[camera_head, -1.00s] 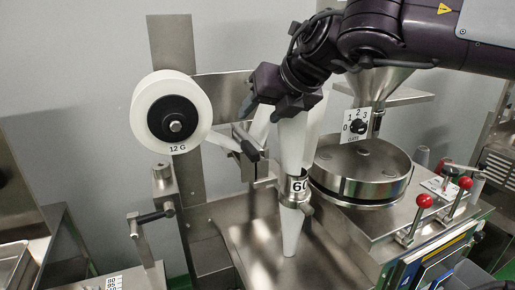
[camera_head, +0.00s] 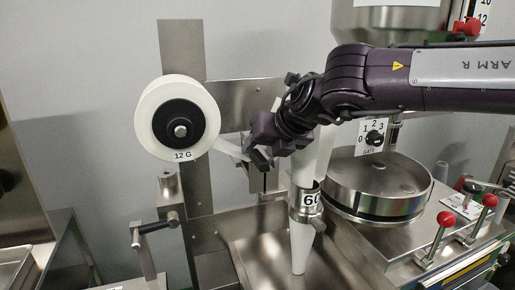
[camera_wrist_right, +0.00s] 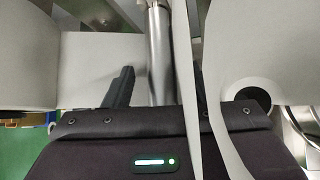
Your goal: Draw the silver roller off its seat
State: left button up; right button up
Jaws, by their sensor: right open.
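The silver roller (camera_wrist_right: 160,50) is an upright metal cylinder in the right wrist view. It stands between the two dark fingers of my right gripper (camera_wrist_right: 160,85), which is open, with a gap on the left side. Whether a finger touches it I cannot tell. In the head view my right gripper (camera_head: 259,156) comes in from the right, beside the white paper web. There the gripper mostly covers the roller, and its seat is not clearly visible. My left gripper is out of view.
A white paper reel (camera_head: 151,118) marked 12 G stands to the left. Its paper strip (camera_head: 230,149) runs toward the gripper. A forming tube (camera_head: 306,205) marked 60 is close on the right. A round steel drum (camera_head: 375,185) and red-knobbed levers (camera_head: 446,219) lie further right.

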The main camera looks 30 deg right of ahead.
jog(key=shift+w+f, duration=0.35)
jog(key=shift+w, duration=0.1)
jog(key=shift+s, duration=0.15)
jog(key=shift+a+r, duration=0.1)
jog(key=shift+c, duration=1)
grip_shut()
